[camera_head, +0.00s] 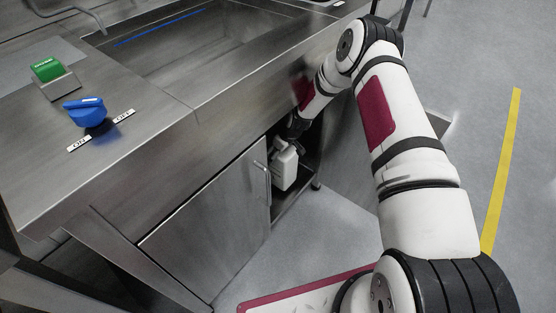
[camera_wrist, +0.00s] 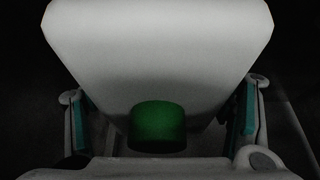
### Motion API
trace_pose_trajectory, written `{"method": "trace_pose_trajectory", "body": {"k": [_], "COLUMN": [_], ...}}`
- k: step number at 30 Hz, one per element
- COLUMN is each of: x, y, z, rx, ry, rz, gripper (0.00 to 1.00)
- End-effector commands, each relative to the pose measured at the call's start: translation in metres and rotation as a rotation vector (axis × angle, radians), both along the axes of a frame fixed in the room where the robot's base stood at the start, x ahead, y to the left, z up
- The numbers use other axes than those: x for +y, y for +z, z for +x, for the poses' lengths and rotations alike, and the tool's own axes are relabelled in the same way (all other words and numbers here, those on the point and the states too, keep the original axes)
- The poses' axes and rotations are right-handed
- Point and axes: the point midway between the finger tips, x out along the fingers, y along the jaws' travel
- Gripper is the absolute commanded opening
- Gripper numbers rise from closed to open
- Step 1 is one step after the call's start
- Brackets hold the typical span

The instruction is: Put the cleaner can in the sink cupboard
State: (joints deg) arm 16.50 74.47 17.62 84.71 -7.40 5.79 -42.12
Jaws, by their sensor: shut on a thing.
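The cleaner can (camera_head: 285,168) is a white container at the opening of the sink cupboard (camera_head: 205,215), under the steel counter. In the wrist view the can (camera_wrist: 160,60) fills the upper middle, with a green cap (camera_wrist: 157,127) toward the gripper. My gripper (camera_head: 295,135) is shut on the can from above. In the wrist view its two fingers stand on either side of the can. The can looks roughly upright, partly inside the opening. I cannot tell whether its base touches the cupboard floor (camera_head: 288,203).
A steel door panel with a bar handle (camera_head: 262,182) stands left of the opening. Above are the counter edge, the sink basin (camera_head: 190,45), a blue knob (camera_head: 86,110) and a green switch (camera_head: 47,69). Grey floor with a yellow line (camera_head: 502,160) is free at right.

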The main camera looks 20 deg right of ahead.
Motion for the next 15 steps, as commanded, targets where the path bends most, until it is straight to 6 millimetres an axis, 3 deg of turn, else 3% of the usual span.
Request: {"method": "trace_pose_trajectory", "body": {"k": [6, 15], "x": [-0.001, 0.000], "y": [0.001, -0.035], "z": [0.014, 0.012], "rx": [-0.007, -0.004], "ry": [-0.001, -0.001], "rz": [0.000, 0.001], "gripper": [0.14, 0.14]}}
